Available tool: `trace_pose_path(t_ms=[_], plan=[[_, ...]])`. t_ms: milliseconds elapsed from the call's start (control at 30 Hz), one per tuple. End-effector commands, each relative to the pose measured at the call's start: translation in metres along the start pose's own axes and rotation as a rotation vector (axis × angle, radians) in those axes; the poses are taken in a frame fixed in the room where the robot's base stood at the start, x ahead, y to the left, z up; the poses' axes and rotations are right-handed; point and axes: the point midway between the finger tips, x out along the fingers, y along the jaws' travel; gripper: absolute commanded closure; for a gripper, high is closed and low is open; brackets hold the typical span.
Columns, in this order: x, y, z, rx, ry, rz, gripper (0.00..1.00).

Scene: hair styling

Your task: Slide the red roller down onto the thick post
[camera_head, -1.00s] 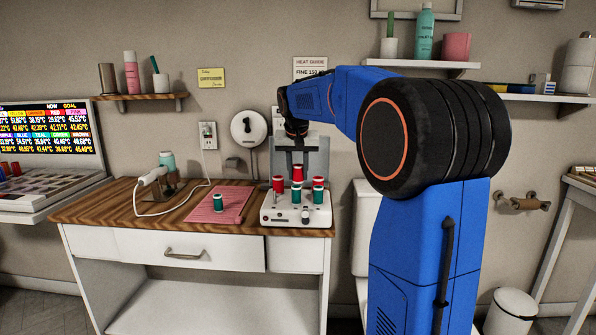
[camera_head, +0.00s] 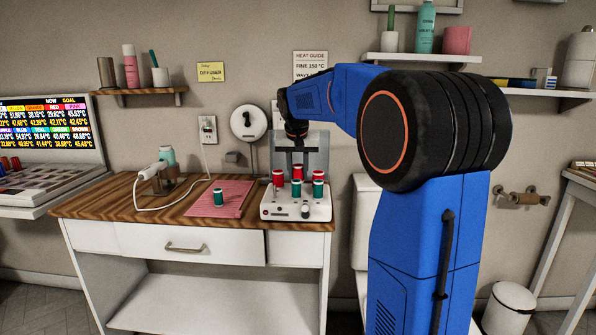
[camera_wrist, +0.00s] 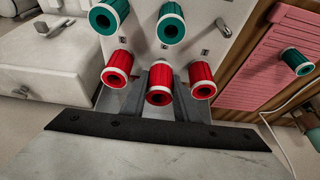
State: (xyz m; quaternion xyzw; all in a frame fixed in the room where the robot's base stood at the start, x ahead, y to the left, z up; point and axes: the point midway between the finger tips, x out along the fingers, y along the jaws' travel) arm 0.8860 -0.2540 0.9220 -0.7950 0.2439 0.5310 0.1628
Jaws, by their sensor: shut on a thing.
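My gripper (camera_wrist: 159,98) is shut on a red roller (camera_wrist: 159,88), at the back middle of the white roller stand (camera_head: 285,211). Its fingers stand on both sides of the roller. In the head view the held roller (camera_head: 297,173) is nearly level with the red rollers beside it, left (camera_head: 278,178) and right (camera_head: 318,175). They also show in the wrist view, either side of my fingers. Two teal rollers (camera_head: 297,190) (camera_head: 318,189) stand in front. The post under the held roller is hidden, so I cannot tell how far down it sits.
A pink mat (camera_head: 236,191) with a teal roller (camera_head: 218,198) lies left of the stand. A hair dryer (camera_head: 157,171) with a white cord stands farther left. A grey upright panel (camera_head: 315,151) rises behind the stand. A thin metal peg (camera_wrist: 226,29) is bare.

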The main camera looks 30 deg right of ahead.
Motion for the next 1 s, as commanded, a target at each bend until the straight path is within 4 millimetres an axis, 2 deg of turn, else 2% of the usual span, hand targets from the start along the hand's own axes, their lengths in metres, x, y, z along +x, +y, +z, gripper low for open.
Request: trace_pose_path(t_ms=[1000], plan=[[0.019,0.000,0.008,0.000,0.000,0.000,0.94]])
